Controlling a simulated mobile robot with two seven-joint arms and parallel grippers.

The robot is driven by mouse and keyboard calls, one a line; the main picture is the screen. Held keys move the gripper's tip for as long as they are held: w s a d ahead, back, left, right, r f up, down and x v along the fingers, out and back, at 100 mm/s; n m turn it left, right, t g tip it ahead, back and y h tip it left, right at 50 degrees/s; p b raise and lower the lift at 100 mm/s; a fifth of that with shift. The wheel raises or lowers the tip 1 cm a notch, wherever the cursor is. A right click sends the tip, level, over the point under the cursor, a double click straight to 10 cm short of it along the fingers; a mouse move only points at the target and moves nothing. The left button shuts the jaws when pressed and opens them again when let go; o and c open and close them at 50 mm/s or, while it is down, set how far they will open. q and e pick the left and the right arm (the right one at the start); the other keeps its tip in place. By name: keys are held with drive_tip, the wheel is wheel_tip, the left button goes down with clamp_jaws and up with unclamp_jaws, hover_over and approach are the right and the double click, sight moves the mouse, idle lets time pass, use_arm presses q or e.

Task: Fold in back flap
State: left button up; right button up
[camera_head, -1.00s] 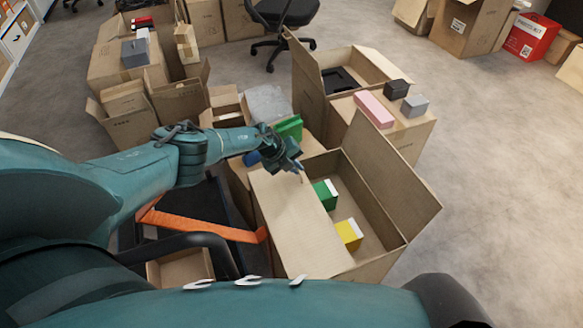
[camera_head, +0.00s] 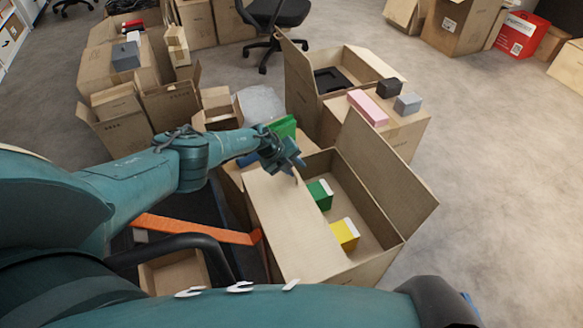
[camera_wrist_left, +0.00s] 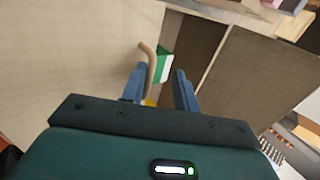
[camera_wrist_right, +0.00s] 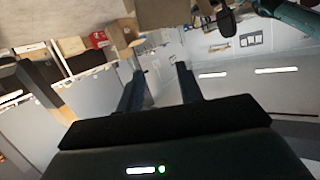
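The open carton (camera_head: 378,262) stands in front of me with a green box (camera_head: 320,194) and a yellow box (camera_head: 345,234) inside. Its left flap (camera_head: 290,225) lies inward over part of the opening. Its right flap (camera_head: 385,175) stands up, leaning outward. My left gripper (camera_head: 293,162) is at the carton's far left corner, its fingers pointing down. In the left wrist view its fingers (camera_wrist_left: 160,88) are apart, with a narrow cardboard edge (camera_wrist_left: 149,62) showing between them; whether they touch it is unclear. The back flap is hard to make out. My right gripper (camera_wrist_right: 160,85) is open and empty, away from the carton.
Behind stands a carton (camera_head: 395,135) carrying a pink box (camera_head: 367,107) and dark and grey boxes. More open cartons (camera_head: 130,120) crowd the left. An office chair (camera_head: 275,20) is farther back. The floor (camera_head: 500,180) at right is clear.

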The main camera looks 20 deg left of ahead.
use_arm(q)
drive_tip(key=shift+o, duration=0.4)
drive_tip(key=shift+d, duration=0.25)
drive_tip(key=shift+s+r, duration=0.1)
use_arm(e)
drive_tip(key=shift+r, duration=0.15)
